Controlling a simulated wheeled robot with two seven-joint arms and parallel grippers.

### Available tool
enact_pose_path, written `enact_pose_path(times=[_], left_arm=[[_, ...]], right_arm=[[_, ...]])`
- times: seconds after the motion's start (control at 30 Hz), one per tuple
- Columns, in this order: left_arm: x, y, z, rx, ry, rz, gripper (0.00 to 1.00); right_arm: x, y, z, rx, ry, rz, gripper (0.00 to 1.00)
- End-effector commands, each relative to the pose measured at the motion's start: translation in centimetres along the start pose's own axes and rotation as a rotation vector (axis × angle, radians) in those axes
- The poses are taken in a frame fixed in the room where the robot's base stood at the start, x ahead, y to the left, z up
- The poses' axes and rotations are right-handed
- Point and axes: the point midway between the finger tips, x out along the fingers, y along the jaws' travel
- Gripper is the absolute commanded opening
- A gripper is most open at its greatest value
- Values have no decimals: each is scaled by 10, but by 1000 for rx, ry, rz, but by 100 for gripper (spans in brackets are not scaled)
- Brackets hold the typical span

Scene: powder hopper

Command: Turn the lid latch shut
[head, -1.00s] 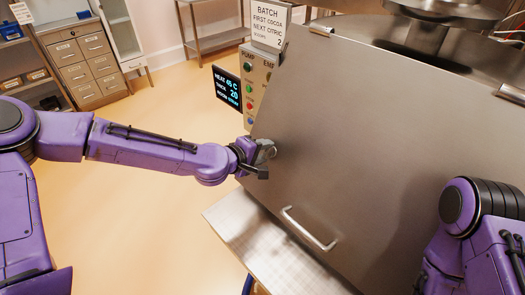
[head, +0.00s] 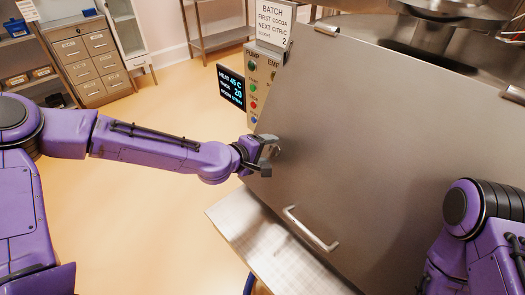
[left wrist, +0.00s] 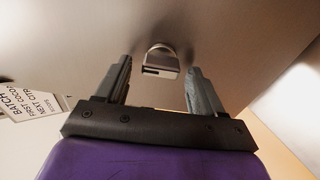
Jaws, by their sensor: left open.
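The lid (head: 390,130) is a large, sloping grey metal panel with a bar handle (head: 311,229) near its lower edge. The lid latch (left wrist: 160,64) is a small metal piece with a rounded top and a dark slot, standing out from the lid in the left wrist view. My left gripper (head: 268,157) is at the lid's left side; the latch is largely hidden behind it in the head view. In the left wrist view my left gripper (left wrist: 161,78) is open, with one finger on each side of the latch and gaps between. My right gripper is out of view.
A control panel with buttons (head: 262,85) and a dark display (head: 231,86) stand just beyond my left gripper. A batch sign (head: 270,22) is above them. A metal ledge (head: 255,232) runs below the lid. Cabinets (head: 90,58) stand far left; the floor between is clear.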

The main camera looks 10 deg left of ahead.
Motion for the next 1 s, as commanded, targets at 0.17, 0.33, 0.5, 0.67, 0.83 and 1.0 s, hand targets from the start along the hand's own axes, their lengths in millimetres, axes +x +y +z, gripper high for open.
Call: enact_pose_path(times=[0.17, 0.33, 0.5, 0.67, 0.83, 1.0], left_arm=[[-30, 2, 0, -2, 1, 6, 68], [-72, 4, -1, -2, 2, 6, 68], [-96, 2, -1, -1, 2, 3, 68], [-104, 1, 0, -2, 1, 1, 68], [-104, 0, 0, -2, 1, 1, 68], [-104, 0, 0, -2, 1, 0, 68]], right_arm=[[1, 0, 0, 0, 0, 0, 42], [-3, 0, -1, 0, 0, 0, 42], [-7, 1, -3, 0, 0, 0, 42], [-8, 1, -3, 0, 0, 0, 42], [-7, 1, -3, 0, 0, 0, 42], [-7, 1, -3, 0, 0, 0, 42]])
